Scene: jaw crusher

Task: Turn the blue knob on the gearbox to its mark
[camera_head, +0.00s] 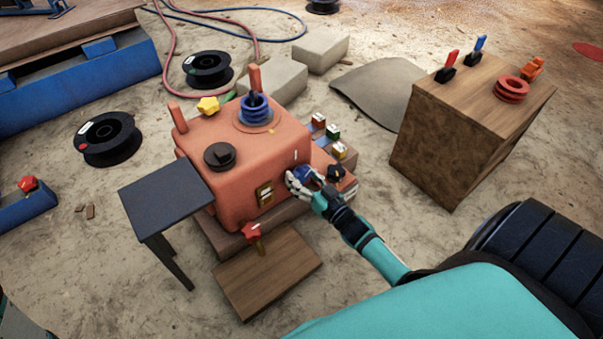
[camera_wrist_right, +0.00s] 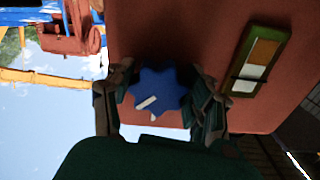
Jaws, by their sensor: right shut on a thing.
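The orange-red gearbox (camera_head: 232,160) stands in the middle of the head view. The blue knob (camera_head: 303,174) is on its right-hand face, partly covered by my right gripper (camera_head: 302,183). In the right wrist view the knob (camera_wrist_right: 160,90) is a lobed blue star shape with a white pointer line slanting across its lower left. A short white mark (camera_wrist_right: 153,117) shows just below the knob, close to the line's end but apart from it. The fingers of my right gripper (camera_wrist_right: 160,98) stand on both sides of the knob, shut on it. My left gripper is not in view.
A sight gauge (camera_head: 265,194) and a red star knob (camera_head: 252,231) are left of my right gripper. A small dark table (camera_head: 165,197) stands at the left. A wooden block (camera_head: 470,125) with levers stands at the right. Black spools (camera_head: 108,138) lie on the sand.

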